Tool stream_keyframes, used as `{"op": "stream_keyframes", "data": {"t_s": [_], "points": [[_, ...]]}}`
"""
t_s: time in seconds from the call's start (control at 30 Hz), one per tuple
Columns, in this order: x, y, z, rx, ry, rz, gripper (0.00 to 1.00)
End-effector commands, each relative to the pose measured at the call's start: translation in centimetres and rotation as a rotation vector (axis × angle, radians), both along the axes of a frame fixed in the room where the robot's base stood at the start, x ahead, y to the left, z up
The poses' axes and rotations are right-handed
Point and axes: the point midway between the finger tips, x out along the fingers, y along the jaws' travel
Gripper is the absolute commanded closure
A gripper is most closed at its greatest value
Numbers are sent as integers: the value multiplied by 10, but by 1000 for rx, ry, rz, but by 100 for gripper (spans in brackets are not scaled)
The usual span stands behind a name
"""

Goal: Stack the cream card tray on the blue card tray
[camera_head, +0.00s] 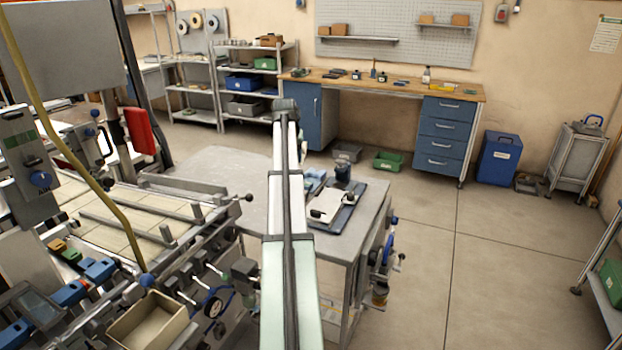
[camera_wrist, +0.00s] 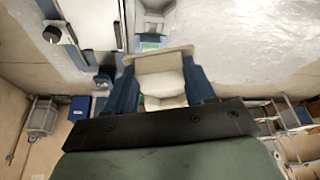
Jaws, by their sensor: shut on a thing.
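My gripper (camera_wrist: 160,72) is shut on the cream card tray (camera_wrist: 160,86), with a blue-grey finger on each side of it in the wrist view. The cream tray is held above the grey table, and its near end runs down behind the dark bar of my gripper. A blue tray-like thing (camera_wrist: 152,20) with a green patch shows just beyond the cream tray, partly hidden by it. In the head view, blue pieces that may be the blue card tray (camera_head: 315,181) sit on the table right of my arm. My arm hides the gripper there.
A press with levers stands at left, with a cream open box (camera_head: 147,322) in front. The table left of my arm looks clear.

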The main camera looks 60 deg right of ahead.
Motion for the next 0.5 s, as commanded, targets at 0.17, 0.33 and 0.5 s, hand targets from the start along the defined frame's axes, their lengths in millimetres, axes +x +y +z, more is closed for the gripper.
{"op": "stream_keyframes", "data": {"t_s": [0.17,0.33,0.5], "points": [[2,-67,-30,0,1,-127,82],[6,-104,-42,-5,2,-235,82],[8,-117,-47,-7,1,-294,82]]}}
